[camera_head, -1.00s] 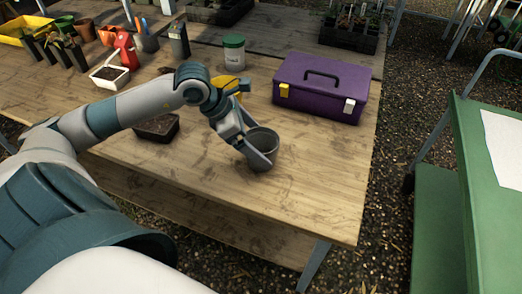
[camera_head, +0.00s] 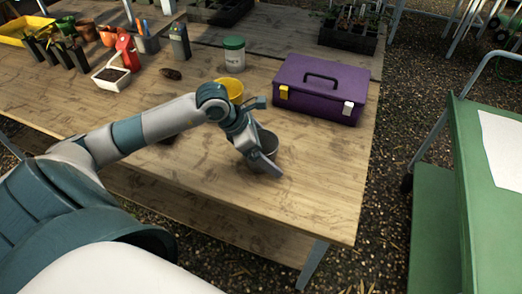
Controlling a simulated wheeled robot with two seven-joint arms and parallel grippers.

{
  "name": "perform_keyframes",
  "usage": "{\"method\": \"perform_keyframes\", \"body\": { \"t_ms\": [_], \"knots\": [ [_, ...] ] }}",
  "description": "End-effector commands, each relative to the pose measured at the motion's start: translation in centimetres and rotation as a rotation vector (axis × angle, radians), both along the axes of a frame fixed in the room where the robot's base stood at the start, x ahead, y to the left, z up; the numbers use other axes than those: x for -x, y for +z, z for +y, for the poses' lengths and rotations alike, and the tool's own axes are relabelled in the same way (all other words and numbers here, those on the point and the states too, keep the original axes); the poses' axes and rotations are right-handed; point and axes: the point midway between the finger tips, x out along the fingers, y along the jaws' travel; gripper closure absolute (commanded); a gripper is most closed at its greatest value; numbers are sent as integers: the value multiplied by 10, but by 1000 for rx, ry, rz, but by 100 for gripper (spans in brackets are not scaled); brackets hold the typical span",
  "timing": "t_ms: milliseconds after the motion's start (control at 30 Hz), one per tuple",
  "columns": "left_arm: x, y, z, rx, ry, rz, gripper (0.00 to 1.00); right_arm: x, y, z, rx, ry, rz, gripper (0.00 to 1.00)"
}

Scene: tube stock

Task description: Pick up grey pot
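The grey pot (camera_head: 270,145) stands upright on the wooden table, left of and nearer than the purple toolbox. My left arm reaches in from the left. My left gripper (camera_head: 260,163) is at the pot, with one finger slanting down across its near left side. The other finger is hidden, so I cannot tell whether the gripper is open or closed on the pot. The pot's rim and right side still show. My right gripper is not in view.
The purple toolbox (camera_head: 320,89) stands behind the pot. A yellow pot (camera_head: 234,88) and a white jar with a green lid (camera_head: 234,56) stand behind my arm. The table (camera_head: 310,185) is clear to the right and front. A green cart (camera_head: 440,215) stands at right.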

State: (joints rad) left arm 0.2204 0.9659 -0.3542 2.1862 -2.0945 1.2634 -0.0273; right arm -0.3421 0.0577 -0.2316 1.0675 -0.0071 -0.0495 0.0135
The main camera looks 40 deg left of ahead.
Motion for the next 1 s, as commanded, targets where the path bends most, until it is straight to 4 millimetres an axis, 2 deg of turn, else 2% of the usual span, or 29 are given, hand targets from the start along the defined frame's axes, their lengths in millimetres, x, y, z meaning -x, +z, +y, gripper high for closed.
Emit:
{"method": "perform_keyframes", "body": {
  "t_ms": [367,500,533,567,1000],
  "knots": [
    [0,0,0,0,0,0,5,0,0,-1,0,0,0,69],
    [0,0,0,0,0,0,38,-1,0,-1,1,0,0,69],
    [0,0,0,0,0,0,45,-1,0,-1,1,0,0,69],
    [0,0,0,0,0,0,48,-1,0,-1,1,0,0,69],
    [0,5,1,0,0,-2,48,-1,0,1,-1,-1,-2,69]
  ]
}}
